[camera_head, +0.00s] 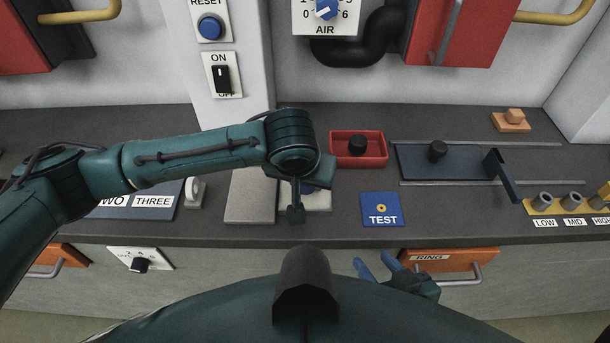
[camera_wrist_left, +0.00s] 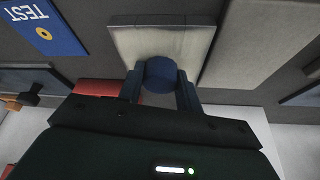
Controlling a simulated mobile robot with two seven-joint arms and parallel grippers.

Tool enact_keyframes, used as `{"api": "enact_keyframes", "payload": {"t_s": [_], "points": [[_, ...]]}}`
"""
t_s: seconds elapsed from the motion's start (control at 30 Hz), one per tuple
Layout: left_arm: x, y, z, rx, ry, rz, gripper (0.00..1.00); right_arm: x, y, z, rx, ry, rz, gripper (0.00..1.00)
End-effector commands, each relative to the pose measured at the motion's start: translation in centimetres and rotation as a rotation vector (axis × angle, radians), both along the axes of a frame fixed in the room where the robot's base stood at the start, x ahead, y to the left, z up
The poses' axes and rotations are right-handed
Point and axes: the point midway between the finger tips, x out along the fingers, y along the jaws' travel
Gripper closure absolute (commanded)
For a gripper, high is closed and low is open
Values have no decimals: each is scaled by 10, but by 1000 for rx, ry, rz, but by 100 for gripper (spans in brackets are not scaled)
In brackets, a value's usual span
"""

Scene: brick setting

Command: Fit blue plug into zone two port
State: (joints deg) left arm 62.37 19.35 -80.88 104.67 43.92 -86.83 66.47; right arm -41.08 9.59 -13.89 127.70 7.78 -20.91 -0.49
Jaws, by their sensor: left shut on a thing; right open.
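My left gripper (camera_wrist_left: 160,82) is shut on the blue plug (camera_wrist_left: 158,72), which shows as a dark blue round body between the two fingers. In the head view my left gripper (camera_head: 305,190) hangs over a pale square pad (camera_head: 318,203), and its wrist mostly hides the plug. The pale pad (camera_wrist_left: 150,32) lies under the plug in the left wrist view; I cannot tell whether they touch. A dark blue zone board (camera_head: 135,212) lies to the left, with TWO and THREE showing. My left arm hides its upper part, and no port shows. My right gripper (camera_head: 376,270) is open and empty, low in front of the counter.
A grey block (camera_head: 250,200) stands between the board and the pad. A red tray (camera_head: 376,160) with a black knob, a blue TEST plate (camera_head: 381,209) and a dark sliding plate (camera_head: 465,163) lie to the right. A white roller (camera_head: 195,192) stands at the board's right edge.

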Motion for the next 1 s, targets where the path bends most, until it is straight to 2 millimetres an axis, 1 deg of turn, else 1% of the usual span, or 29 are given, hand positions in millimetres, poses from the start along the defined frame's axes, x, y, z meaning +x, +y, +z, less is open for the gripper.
{"api": "enact_keyframes", "payload": {"t_s": [0.17, 0.7, 1.0], "points": [[0, 0, 0, 0, 1, 0, 88, 0, 0, 2, 0, 0, 0, 57], [0, 0, 16, 0, 2, 1, 88, 0, 0, 23, 0, 0, 0, 57], [0, 0, 17, 0, 1, 1, 88, 0, 0, 26, 0, 0, 0, 57]]}}
